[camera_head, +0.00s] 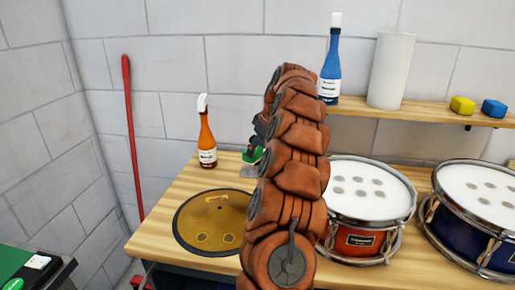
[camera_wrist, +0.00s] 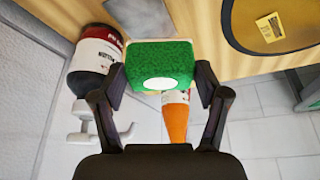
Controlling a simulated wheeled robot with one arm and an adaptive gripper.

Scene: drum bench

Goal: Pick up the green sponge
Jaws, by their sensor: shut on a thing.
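The green sponge (camera_wrist: 160,62) is a block with a rough green face and a white round spot, in the middle of the wrist view. My gripper (camera_wrist: 160,80) is shut on it, with one dark finger at each side. In the head view my gripper (camera_head: 259,134) is partly hidden behind my orange-brown arm, and a bit of the sponge (camera_head: 252,156) shows just left of the arm. It appears over the back of the wooden bench. I cannot tell its exact height above the bench.
An orange spray bottle (camera_head: 207,141) stands at the bench's back left, near a gold cymbal (camera_head: 212,222). Drums (camera_head: 365,190) stand to the right. A shelf (camera_head: 440,117) holds a blue bottle (camera_head: 331,62), a paper roll (camera_head: 390,72) and yellow (camera_head: 462,105) and blue (camera_head: 494,108) blocks.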

